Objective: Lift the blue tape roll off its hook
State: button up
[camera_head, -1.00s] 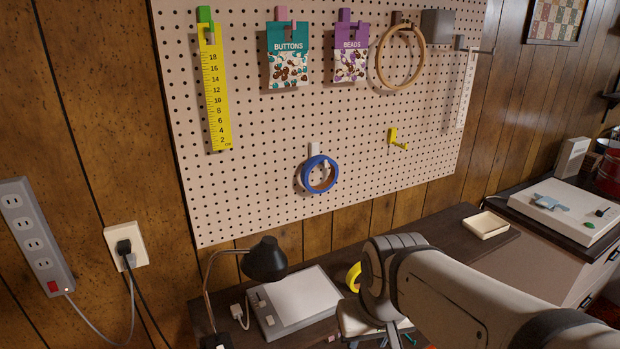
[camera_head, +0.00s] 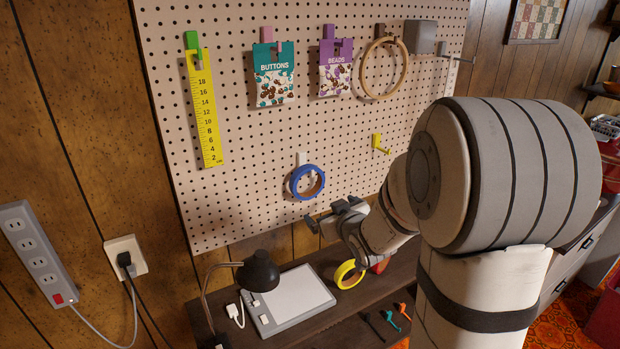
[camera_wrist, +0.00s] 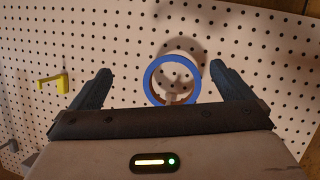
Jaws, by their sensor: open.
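The blue tape roll (camera_head: 294,188) hangs on a white hook (camera_head: 301,159) low on the pegboard. In the wrist view the blue tape roll (camera_wrist: 149,82) faces the camera, and part of the pale hook shows through its opening. My gripper (camera_head: 332,213) is just below and to the right of the roll in the head view. In the wrist view my gripper (camera_wrist: 160,84) is open, its two dark fingers apart, with the roll showing between them, closer to the right finger. The fingers do not appear to touch it.
A yellow hook (camera_head: 379,145) is empty on the pegboard (camera_head: 240,190). A yellow tape roll (camera_head: 347,275), a black lamp (camera_head: 259,271) and a white-topped device (camera_head: 292,301) stand on the dark table below. A yellow ruler (camera_head: 207,110) hangs at left.

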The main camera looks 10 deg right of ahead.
aim_at(308, 173)
jog(key=shift+w+a+r+n+t+y+p, duration=0.45)
jog(key=shift+w+a+y+p, duration=0.3)
jog(key=shift+w, duration=0.9)
jog(key=shift+w+a+r+n+t+y+p, duration=0.2)
jog(key=shift+w+a+r+t+y+p, duration=0.5)
jog(key=shift+w, duration=0.95)
jog(key=shift+w+a+r+n+t+y+p, duration=0.35)
jog(key=shift+w+a+y+p, duration=0.45)
jog(key=shift+w, duration=0.85)
jog(key=shift+d, duration=0.2)
jog(key=shift+c, duration=0.6)
jog(key=c, duration=0.6)
jog(key=shift+c, duration=0.4)
jog(key=shift+r, duration=0.1)
jog(key=shift+r+p, duration=0.35)
jog(key=shift+r, duration=0.65)
